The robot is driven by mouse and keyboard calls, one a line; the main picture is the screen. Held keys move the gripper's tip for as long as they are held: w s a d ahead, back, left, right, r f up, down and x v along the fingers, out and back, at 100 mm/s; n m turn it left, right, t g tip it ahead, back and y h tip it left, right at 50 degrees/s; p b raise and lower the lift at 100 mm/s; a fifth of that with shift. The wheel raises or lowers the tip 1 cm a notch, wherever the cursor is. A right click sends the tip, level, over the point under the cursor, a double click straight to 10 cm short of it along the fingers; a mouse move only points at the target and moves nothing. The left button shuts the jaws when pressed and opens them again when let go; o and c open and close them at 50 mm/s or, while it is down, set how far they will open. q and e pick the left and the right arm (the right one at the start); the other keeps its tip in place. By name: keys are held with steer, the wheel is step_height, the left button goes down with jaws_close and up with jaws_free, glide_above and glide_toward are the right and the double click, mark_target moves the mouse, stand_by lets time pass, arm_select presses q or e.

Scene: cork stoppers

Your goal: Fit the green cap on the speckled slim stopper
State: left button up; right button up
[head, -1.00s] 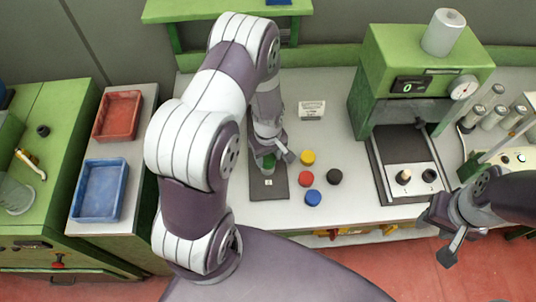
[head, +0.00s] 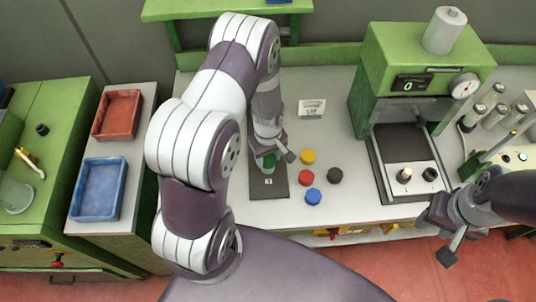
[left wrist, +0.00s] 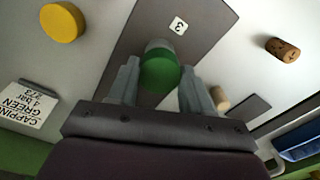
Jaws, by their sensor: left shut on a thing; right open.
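The green cap (left wrist: 160,73) is between the fingers of my left gripper (left wrist: 160,88); it also shows in the head view (head: 268,163). My left gripper is shut on it, low over the dark mat (head: 264,189). A pale round part (left wrist: 158,45) shows right against the cap; I cannot tell what it is. In the left wrist view a brown cork with dark marks (left wrist: 282,49) lies at the right, and a smaller tan cork (left wrist: 220,97) is beside the right finger. I cannot tell which is the speckled slim stopper. My right gripper (head: 450,232) is open and empty at the right.
Yellow (head: 308,157), red (head: 306,177), black (head: 335,176) and blue (head: 313,196) caps sit right of the mat. A card (head: 312,108) reading "capping green" stands behind. A green press (head: 385,65) is further right, with a cork (head: 404,175) at its front. Red (head: 137,98) and blue (head: 121,190) trays are left.

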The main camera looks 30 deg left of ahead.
mark_target(268, 158)
arm_select(q)
steer(key=shift+f, duration=0.15)
steer(key=o, duration=1.1)
step_height(268, 158, up, 13)
steer(key=shift+f+b, duration=0.15)
steer(key=shift+b, duration=0.95)
steer(key=s+d+r+m, duration=0.1)
steer(key=s+m, duration=0.2)
steer(key=s+d+r+m+t+b, duration=0.1)
steer(key=s+d+m, duration=0.1)
steer(key=m, duration=0.2)
steer(key=s+d+r+m, duration=0.1)
steer(key=s+d+m, duration=0.1)
steer(key=s+m, duration=0.1)
steer(key=shift+s+r+m+b, duration=0.25)
steer(key=shift+s+m+b, duration=0.1)
steer(key=shift+m, duration=0.15)
